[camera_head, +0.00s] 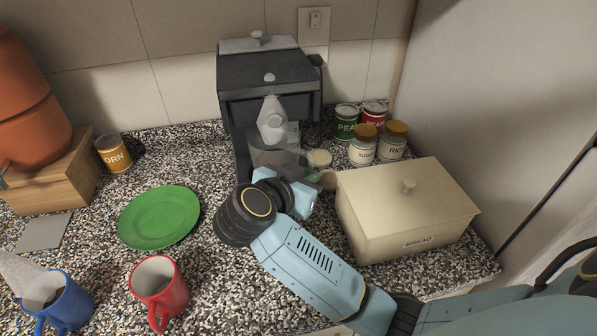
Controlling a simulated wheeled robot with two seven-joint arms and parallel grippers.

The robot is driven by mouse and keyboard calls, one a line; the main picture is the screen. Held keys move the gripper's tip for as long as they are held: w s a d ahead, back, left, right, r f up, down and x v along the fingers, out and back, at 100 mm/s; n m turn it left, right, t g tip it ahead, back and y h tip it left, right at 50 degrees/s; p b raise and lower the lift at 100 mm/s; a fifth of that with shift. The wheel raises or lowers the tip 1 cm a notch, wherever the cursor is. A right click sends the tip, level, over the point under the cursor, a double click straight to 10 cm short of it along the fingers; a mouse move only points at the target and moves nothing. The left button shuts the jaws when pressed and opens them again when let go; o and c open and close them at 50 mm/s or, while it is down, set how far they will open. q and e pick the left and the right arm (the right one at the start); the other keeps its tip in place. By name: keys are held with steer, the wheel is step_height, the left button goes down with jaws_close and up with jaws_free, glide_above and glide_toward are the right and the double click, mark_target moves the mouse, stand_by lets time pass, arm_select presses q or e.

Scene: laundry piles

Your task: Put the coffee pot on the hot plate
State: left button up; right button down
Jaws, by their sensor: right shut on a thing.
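The black coffee maker (268,78) stands against the back wall. The clear glass coffee pot (278,153) is in its lower opening, under a pale translucent shape (272,121). My right gripper (299,182) is in front of the coffee maker, at the near side of the pot, and is shut on the pot. My wrist and the gripper body hide the grip, the pot's lower part and the hot plate. I cannot tell whether the pot touches the plate. My left gripper is not in view.
A cream bread box (405,210) stands close right of my right gripper. Cans and jars (362,146) stand behind it. A green plate (158,217), red mug (160,288) and blue mug (58,303) are on the left. Some speckled counter (190,155) is free left of the coffee maker.

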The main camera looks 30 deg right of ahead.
steer(key=w, duration=0.2)
steer(key=w+d, duration=0.1)
steer(key=w, duration=0.2)
steer(key=shift+w+d, duration=0.25)
steer(key=shift+w, duration=0.05)
steer(key=shift+f+b, duration=0.65)
steer(key=shift+f, duration=1.1)
steer(key=shift+r, duration=0.1)
steer(key=c, duration=1.9)
jaws_free()
steer(key=shift+f, duration=0.25)
steer(key=shift+c, duration=0.2)
steer(key=o, duration=0.5)
steer(key=shift+c, duration=0.2)
steer(key=shift+r, duration=0.2)
steer(key=p+v, duration=0.1)
steer(key=v, duration=1.1)
